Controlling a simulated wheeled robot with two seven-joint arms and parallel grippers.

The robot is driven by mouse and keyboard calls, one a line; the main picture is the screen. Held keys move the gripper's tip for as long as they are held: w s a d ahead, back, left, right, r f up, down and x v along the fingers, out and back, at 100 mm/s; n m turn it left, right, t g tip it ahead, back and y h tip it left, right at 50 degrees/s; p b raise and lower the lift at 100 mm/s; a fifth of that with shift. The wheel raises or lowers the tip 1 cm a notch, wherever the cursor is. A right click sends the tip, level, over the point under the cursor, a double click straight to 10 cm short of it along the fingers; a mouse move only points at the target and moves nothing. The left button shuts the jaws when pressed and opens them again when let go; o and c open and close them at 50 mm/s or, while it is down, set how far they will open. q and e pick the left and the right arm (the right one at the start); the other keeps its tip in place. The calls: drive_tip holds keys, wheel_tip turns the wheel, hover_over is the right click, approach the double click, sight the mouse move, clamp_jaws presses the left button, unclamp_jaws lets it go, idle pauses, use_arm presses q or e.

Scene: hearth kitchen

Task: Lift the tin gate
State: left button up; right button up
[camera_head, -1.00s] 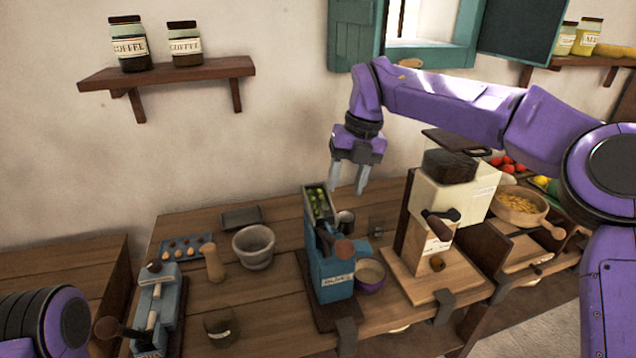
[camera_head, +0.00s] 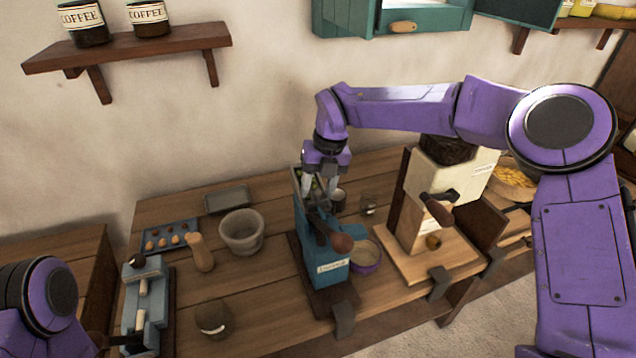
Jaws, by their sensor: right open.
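The blue machine (camera_head: 318,248) stands on the wooden table, with a narrow hopper (camera_head: 300,178) at its back and a crank with a brown knob (camera_head: 341,243) in front. My right gripper (camera_head: 320,200) points down over the hopper and crank, fingers apart. It covers part of the hopper's top; I cannot tell whether it touches the machine.
A cream and wood grinder (camera_head: 425,205) stands close on the right. A purple bowl (camera_head: 368,262) sits against the blue machine. A stone mortar (camera_head: 241,235), wooden pestle (camera_head: 201,254), tray (camera_head: 172,237) and blue press (camera_head: 145,300) are to the left. A shelf (camera_head: 130,50) hangs above.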

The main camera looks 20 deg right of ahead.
drive_tip(key=shift+s+r, duration=0.2)
drive_tip(key=shift+s, duration=0.3)
drive_tip(key=shift+c, duration=1.2)
clamp_jaws()
drive_tip(key=shift+r+p, duration=0.6)
drive_tip(key=shift+r, duration=0.65)
use_arm(q)
drive_tip(key=shift+s+r, duration=0.3)
drive_tip(key=shift+r, duration=0.3)
use_arm(e)
drive_tip(key=shift+o, duration=1.2)
unclamp_jaws()
drive_tip(key=shift+w+f, duration=0.1)
drive_tip(key=shift+w, duration=0.1)
use_arm(q)
drive_tip(key=shift+w, duration=0.1)
